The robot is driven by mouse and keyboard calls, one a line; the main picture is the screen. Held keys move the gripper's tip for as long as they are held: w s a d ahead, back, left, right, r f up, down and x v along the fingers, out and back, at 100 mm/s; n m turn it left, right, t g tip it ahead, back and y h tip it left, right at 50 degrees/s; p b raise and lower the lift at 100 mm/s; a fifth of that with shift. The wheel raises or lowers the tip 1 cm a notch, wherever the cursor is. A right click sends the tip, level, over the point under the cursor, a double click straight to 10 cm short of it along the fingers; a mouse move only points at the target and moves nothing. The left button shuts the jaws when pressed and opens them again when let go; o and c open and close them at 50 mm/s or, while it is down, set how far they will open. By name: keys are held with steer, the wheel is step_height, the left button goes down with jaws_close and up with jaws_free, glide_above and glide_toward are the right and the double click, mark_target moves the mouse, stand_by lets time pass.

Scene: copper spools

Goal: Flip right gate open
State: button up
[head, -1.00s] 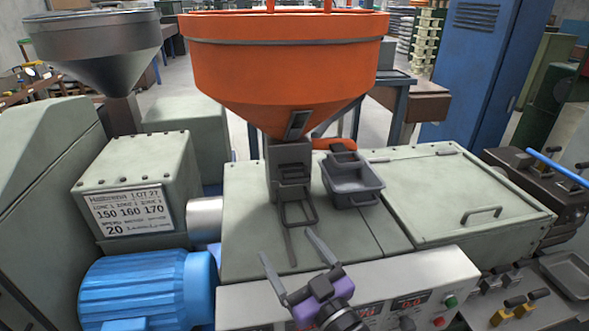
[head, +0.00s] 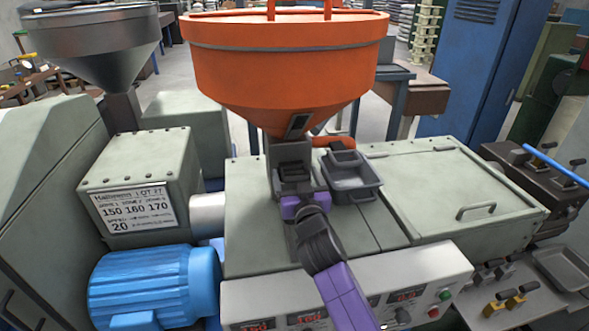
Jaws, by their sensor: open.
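The orange hopper (head: 285,70) is the right one of two hoppers. Under its outlet is a dark grey gate block (head: 291,153), the only gate I can make out. My gripper (head: 305,195), with a purple body, is at the lower front of this block, my arm reaching up from the front. The jaws are open, but the fingertips and the gate's loop handle are hidden behind the gripper. I cannot tell whether they touch the handle.
A grey tray (head: 350,178) sits just right of my gripper. A green-grey lid with a handle (head: 475,210) is farther right. The blue motor (head: 150,285) and the labelled box (head: 135,190) are at left. A control panel (head: 345,290) lies below my arm.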

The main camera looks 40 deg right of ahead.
steer(key=shift+x, duration=0.95)
steer(key=shift+c, duration=0.4)
steer(key=c, duration=1.7)
steer(key=shift+s+a+f, duration=0.1)
steer(key=shift+s, duration=0.1)
steer(key=shift+b+v, duration=0.8)
steer(key=shift+v, duration=1.95)
steer(key=o, duration=1.8)
